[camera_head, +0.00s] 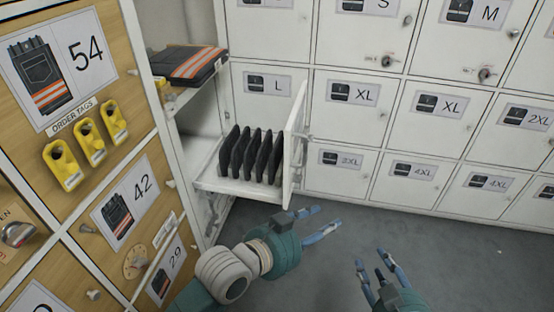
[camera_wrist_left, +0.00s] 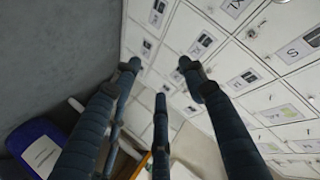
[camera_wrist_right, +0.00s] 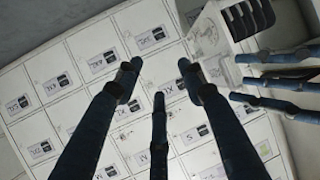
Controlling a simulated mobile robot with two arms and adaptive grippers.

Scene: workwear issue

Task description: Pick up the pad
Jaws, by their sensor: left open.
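Several thin black pads (camera_head: 252,155) stand upright in a row on a white pull-out tray (camera_head: 222,186) in an open locker compartment, left of centre in the head view. They also show at the top right of the right wrist view (camera_wrist_right: 240,20). I cannot tell which one the task means. My left gripper (camera_head: 328,219) is open and empty, below and to the right of the tray, apart from the pads. My right gripper (camera_head: 371,260) is open and empty, lower and further right over the floor.
An open white locker door (camera_head: 295,145) stands upright just right of the pads. Folded dark trousers with orange stripes (camera_head: 190,65) lie above. Yellow order tags (camera_head: 62,163) hang on the wooden cabinet at left. Closed labelled lockers fill the back; the grey floor (camera_head: 460,260) is clear.

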